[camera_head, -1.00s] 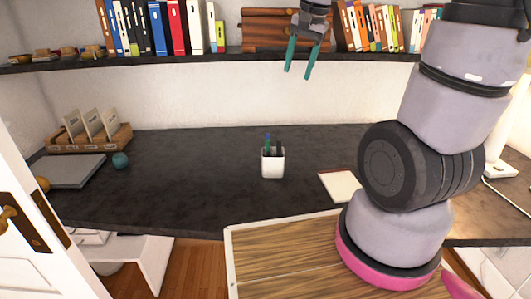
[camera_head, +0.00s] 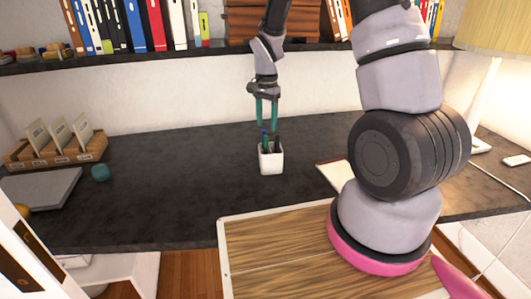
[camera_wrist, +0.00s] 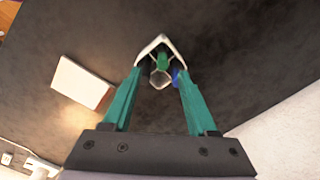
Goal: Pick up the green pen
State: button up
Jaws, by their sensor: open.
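The white pen cup (camera_head: 271,161) stands on the dark desk, and it also shows in the wrist view (camera_wrist: 151,43). Several pens stand in it. The green pen (camera_wrist: 163,62) shows between my fingers in the wrist view, with a blue pen (camera_wrist: 177,77) to its right. A dark or grey item beside the green pen is hard to make out. My gripper (camera_head: 267,128) points down just above the cup with its teal fingers open around the pen tops. It also shows in the wrist view (camera_wrist: 160,85). I cannot tell whether a finger touches a pen.
A shelf (camera_head: 150,53) with books runs above the back of the desk (camera_head: 190,185). A notepad (camera_head: 335,176) lies right of the cup. A lamp (camera_head: 490,100) stands at the right.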

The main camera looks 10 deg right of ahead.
aim_at(266, 135)
jog(key=f, duration=0.6)
jog(key=shift+w+f, duration=0.25)
jog(key=shift+f, duration=0.1)
grip_shut()
dwell(1.1)
